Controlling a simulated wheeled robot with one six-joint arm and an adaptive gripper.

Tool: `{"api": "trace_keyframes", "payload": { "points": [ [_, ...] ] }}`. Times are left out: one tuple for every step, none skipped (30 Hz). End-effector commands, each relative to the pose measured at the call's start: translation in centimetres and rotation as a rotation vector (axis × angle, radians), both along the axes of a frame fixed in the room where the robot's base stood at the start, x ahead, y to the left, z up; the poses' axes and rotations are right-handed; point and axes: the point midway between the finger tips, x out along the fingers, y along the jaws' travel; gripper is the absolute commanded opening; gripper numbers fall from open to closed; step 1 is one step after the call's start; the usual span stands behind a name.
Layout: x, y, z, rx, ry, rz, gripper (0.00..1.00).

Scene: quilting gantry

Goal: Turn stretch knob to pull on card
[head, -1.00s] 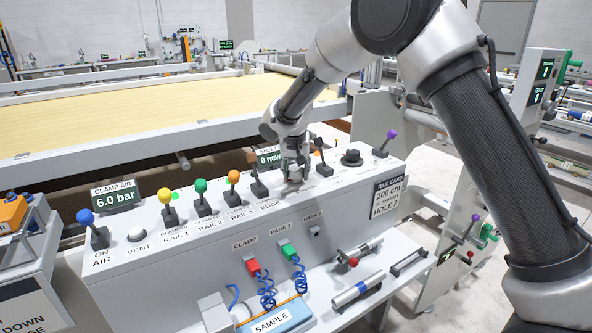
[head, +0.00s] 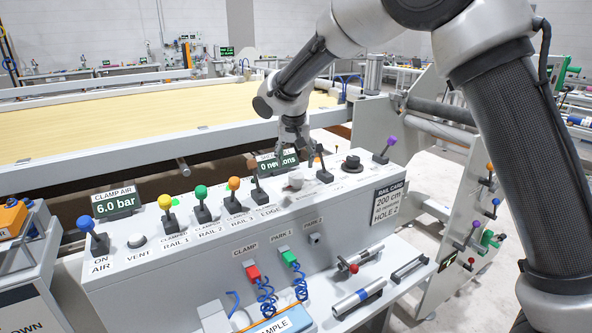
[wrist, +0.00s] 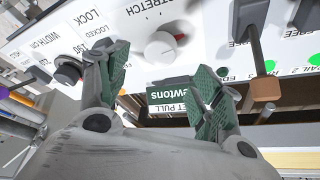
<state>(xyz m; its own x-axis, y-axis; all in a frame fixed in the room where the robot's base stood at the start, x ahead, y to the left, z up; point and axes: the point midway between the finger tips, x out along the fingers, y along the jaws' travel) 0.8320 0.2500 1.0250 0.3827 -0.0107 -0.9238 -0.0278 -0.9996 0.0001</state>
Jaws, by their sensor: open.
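In the head view the knob (head: 296,181) stands on the console top. My gripper (wrist: 162,86) is open and empty, its green-padded fingers spread and apart from the knob. In the head view my gripper (head: 296,150) hangs just above and behind the knob. The pull display (head: 278,164) reads 0 newtons.
A dark lever (head: 321,165) and a black width knob (head: 352,163) stand right of the stretch knob, then a purple-tipped lever (head: 385,150). Several coloured levers continue left.

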Motion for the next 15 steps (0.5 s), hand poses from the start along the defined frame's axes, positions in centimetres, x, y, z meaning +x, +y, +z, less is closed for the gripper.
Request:
{"api": "trace_keyframes", "payload": {
  "points": [
    [-0.3, 0.0, 0.9, 0.002, -0.002, 0.001, 0.66],
    [-0.5, 0.1, 1.3, 0.002, -0.002, 0.000, 0.66],
    [-0.7, 0.0, 1.8, 0.001, -0.001, -0.001, 0.66],
    [-0.9, 0.0, 2.2, 0.001, -0.001, -0.001, 0.66],
    [-1.0, 0.1, 2.4, 0.001, -0.001, -0.001, 0.66],
    [-1.1, 0.1, 2.7, 0.001, 0.000, -0.001, 0.66],
    [-1.2, 0.1, 2.8, 0.001, 0.000, -0.001, 0.66],
    [-1.3, 0.1, 2.9, 0.000, 0.001, -0.001, 0.66],
    [-1.3, 0.0, 3.0, 0.000, 0.001, -0.001, 0.66],
    [-1.4, 0.0, 3.1, -0.001, 0.001, -0.001, 0.66],
    [-1.4, 0.0, 3.1, 0.000, 0.002, -0.001, 0.66],
    [-1.4, 0.0, 3.1, 0.000, 0.002, -0.001, 0.66],
    [-1.4, 0.0, 3.1, -0.001, 0.001, -0.001, 0.66],
    [-1.4, 0.0, 3.1, -0.001, 0.001, -0.001, 0.66],
    [-1.3, 0.0, 3.1, -0.001, 0.001, -0.001, 0.66]
  ]
}}
